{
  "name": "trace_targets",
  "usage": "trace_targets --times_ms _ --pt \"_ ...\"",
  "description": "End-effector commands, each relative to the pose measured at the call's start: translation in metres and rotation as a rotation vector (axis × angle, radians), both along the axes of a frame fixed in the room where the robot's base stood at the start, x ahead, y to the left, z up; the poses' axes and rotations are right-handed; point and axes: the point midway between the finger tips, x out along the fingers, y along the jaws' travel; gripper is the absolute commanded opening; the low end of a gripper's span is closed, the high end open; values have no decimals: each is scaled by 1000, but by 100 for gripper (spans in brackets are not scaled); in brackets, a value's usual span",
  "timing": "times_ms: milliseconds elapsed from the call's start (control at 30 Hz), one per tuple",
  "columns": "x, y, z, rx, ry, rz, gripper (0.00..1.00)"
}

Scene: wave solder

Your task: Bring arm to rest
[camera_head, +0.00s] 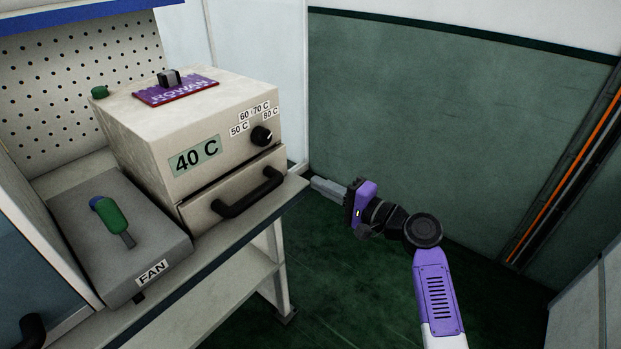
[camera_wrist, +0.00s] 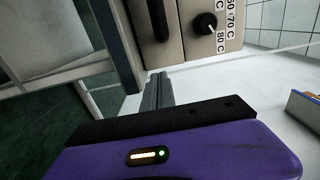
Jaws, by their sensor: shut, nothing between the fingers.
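My gripper (camera_head: 328,188) is in the middle of the head view, at the end of my purple and black arm. It is to the right of the bench, close to its right front corner, with open floor under it. Its fingers are shut together and hold nothing. In the wrist view the fingers (camera_wrist: 157,92) point towards the front of the beige oven box (camera_wrist: 205,30). A gap to the box cannot be judged there. The box also shows in the head view (camera_head: 215,125), with a 40 C display, a knob and a drawer with a black handle.
The bench (camera_head: 215,262) fills the left side. A grey FAN box (camera_head: 160,262) with a green and blue switch stands on it. A purple ROWAN card (camera_head: 175,92) lies on the oven box. Green floor (camera_head: 350,285) is free on the right, before a green wall panel (camera_head: 440,120).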

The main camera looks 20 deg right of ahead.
Motion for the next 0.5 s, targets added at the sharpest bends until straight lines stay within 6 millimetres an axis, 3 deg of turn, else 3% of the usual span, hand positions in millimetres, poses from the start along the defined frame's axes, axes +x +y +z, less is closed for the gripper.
trace_targets --times_ms 200,500 --pt "-29 -18 0 1 0 -2 0" --pt "-40 -24 0 1 -1 -2 0"
